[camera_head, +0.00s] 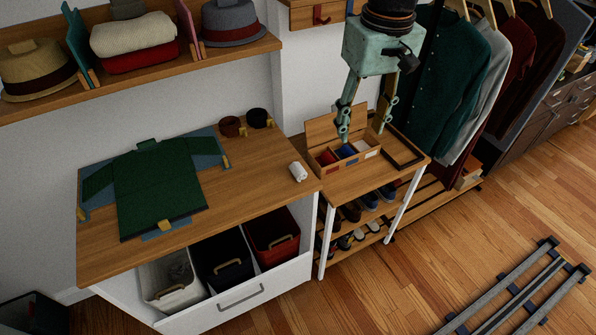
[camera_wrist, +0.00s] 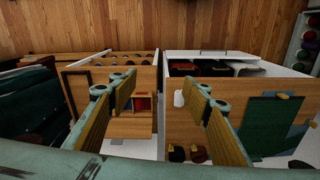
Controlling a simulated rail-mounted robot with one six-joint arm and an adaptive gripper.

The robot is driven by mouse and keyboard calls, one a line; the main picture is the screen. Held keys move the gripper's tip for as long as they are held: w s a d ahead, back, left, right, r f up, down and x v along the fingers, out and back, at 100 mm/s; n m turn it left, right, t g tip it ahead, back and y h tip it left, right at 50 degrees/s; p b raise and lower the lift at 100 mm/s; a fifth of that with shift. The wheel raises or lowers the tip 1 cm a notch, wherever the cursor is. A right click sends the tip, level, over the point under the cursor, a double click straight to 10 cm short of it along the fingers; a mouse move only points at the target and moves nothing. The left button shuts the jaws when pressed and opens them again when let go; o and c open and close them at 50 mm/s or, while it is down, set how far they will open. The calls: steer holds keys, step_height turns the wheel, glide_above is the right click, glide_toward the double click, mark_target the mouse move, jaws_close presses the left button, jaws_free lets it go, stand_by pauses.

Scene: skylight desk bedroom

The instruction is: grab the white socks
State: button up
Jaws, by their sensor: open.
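A small rolled white bundle, which looks like the white socks (camera_head: 298,171), lies on the wooden desk top near its right edge. It also shows in the wrist view (camera_wrist: 178,99), between my fingers, closer to the right one. My gripper (camera_head: 362,128) points down above the open wooden box (camera_head: 322,163), to the right of the bundle. Its fingers are spread wide with nothing between them, also in the wrist view (camera_wrist: 160,92). The box holds red, blue and white contents; I cannot tell whether the white part is socks.
The desk (camera_head: 262,160) also bears a green folded shirt (camera_head: 160,185) and two dark rolls at the back. The box's raised lid stands behind it. Hanging clothes (camera_head: 440,75) are close to the right of my gripper. An open drawer (camera_head: 240,298) with bins juts out below.

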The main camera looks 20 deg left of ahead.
steer(key=w+a+f, duration=0.5)
steer(key=a+f, duration=0.2)
steer(key=a, duration=0.2)
steer(key=n, duration=0.2)
glide_above(299, 167)
step_height(299, 167, down, 7)
steer(key=shift+f, duration=0.1)
steer(key=shift+f, duration=4.15)
steer(key=shift+f, duration=0.15)
steer(key=shift+w+f+b, duration=0.1)
steer(key=shift+f+b, duration=0.2)
steer(key=shift+f, duration=2.2)
steer(key=shift+c, duration=0.5)
steer(key=c, duration=0.6)
